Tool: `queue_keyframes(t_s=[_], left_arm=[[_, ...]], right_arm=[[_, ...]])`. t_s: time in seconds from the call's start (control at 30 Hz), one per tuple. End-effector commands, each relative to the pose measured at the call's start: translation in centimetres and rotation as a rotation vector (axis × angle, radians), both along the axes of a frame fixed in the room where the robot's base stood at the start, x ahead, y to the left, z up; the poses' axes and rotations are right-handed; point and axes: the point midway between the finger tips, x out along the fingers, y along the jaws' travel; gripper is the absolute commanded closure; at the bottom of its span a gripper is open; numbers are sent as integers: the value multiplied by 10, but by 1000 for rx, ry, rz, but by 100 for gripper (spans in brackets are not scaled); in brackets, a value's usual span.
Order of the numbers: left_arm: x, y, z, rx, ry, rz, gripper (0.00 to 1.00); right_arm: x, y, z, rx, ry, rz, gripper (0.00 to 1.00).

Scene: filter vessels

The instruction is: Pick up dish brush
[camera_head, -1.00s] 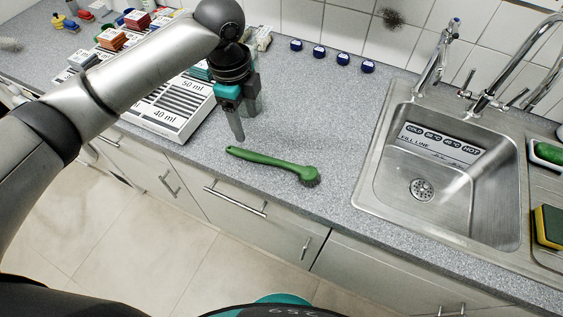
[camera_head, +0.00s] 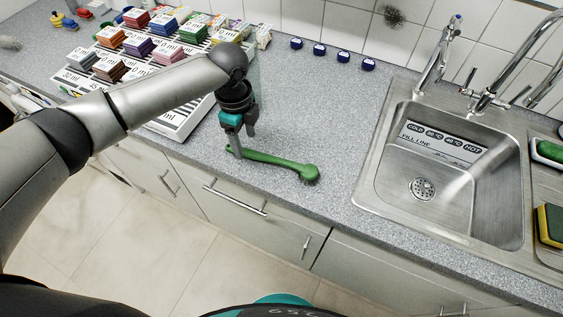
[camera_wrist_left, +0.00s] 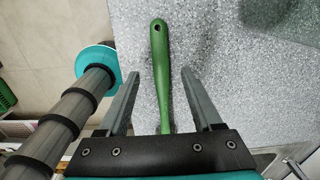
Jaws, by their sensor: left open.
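The green dish brush (camera_head: 277,162) lies on the grey speckled counter, its bristled head to the right and its handle to the left. My left gripper (camera_head: 243,146) is low over the handle near its left end. In the left wrist view the brush handle (camera_wrist_left: 160,75) runs between the two open fingers of my left gripper (camera_wrist_left: 160,85), with a gap on each side. The handle's end with its hole points away from the gripper. The brush head is hidden in that view. My right gripper is not in view.
A metal sink (camera_head: 440,190) is to the right, with taps behind it. A white rack (camera_head: 180,120) with coloured blocks stands behind my left arm. Several dark blue caps line the wall. The counter's front edge (camera_head: 290,205) runs close below the brush.

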Motion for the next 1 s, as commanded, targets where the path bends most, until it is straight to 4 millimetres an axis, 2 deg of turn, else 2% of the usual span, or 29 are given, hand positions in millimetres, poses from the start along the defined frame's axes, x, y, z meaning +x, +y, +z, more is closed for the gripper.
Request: queue_keyframes(t_s=[0.1, 0.23, 0.53, 1.0], left_arm=[[0, -4, -20, 1, 3, -1, 34], [0, -4, -37, 2, 2, 0, 34], [1, -4, -41, 1, 0, -1, 34], [1, -4, -41, 1, 0, 0, 86]], right_arm=[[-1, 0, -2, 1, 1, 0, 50], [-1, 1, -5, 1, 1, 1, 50], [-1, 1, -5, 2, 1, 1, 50], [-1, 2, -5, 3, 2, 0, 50]])
